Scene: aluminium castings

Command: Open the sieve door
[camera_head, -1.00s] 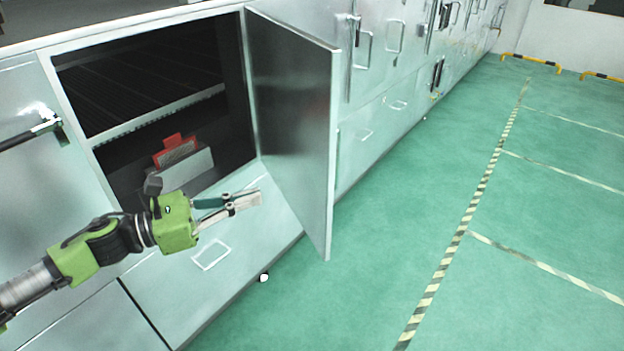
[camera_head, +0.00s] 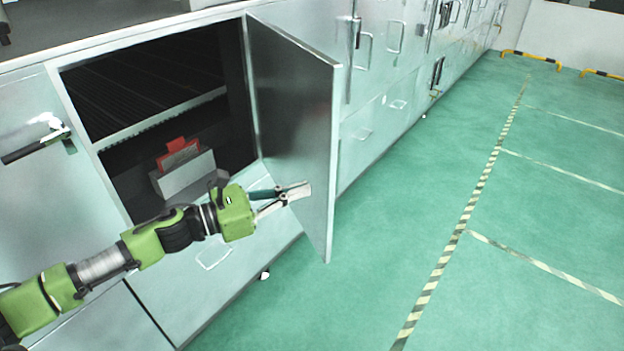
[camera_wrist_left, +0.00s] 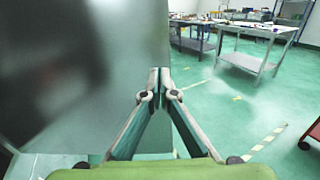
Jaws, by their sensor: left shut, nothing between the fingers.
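The sieve door (camera_head: 292,110) is a grey metal panel standing wide open, swung out from the cabinet on its right-hand side. Its inner face also fills the left of the left wrist view (camera_wrist_left: 75,75). My left gripper (camera_head: 304,191) is shut and empty, with its fingertips in front of the lower inner face of the door. In the left wrist view the closed fingertips (camera_wrist_left: 158,73) overlap the door's edge; whether they touch it I cannot tell. My right gripper is not in view.
A black handle (camera_head: 38,145) sticks out at the left. The green floor to the right is clear. Tables (camera_wrist_left: 250,50) stand far off in the left wrist view.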

